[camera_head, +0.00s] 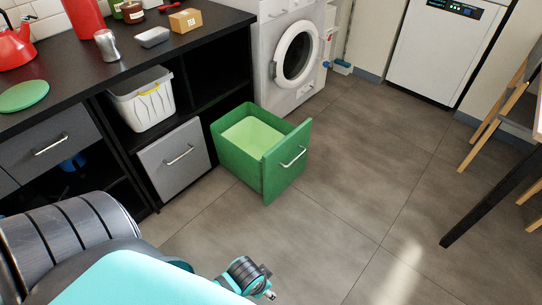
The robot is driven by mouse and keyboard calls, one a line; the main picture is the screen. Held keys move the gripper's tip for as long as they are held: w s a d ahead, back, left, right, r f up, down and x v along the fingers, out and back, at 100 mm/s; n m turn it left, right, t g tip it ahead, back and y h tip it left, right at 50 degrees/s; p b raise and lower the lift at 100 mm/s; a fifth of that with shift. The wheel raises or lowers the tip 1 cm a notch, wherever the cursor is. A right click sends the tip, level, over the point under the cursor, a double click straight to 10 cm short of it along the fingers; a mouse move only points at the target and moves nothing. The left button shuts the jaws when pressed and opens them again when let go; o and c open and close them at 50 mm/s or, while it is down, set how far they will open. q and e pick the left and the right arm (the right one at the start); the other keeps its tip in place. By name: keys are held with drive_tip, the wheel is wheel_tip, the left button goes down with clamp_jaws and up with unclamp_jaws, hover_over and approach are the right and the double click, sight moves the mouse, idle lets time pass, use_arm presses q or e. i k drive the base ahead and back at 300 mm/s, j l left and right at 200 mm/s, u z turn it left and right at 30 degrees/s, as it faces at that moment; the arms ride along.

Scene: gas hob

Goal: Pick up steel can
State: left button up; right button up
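The steel can (107,45), a small silver cylinder, stands upright on the black counter (70,87), beside a taller red container (82,14). My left arm fills the lower left of the head view. A small dark and turquoise end piece, seemingly my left gripper (262,288), shows low at the bottom edge, over the floor and far from the can. Its fingers are too small and cut off to tell whether they are open or shut. My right gripper is not in view.
A red kettle (14,46), a green disc (24,95), a white dish (153,37) and a tea box (185,20) are on the counter. A green drawer (284,165) stands open into the floor space. A table leg (480,208) is at right; the middle floor is clear.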

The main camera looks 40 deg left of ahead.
sight(104, 39)
drive_tip(key=u, duration=2.2)
drive_tip(key=i+j+z, duration=0.15)
drive_tip(key=i, duration=0.2)
drive_tip(key=i+j+z, duration=0.15)
drive_tip(key=i, duration=0.25)
drive_tip(key=j, duration=0.05)
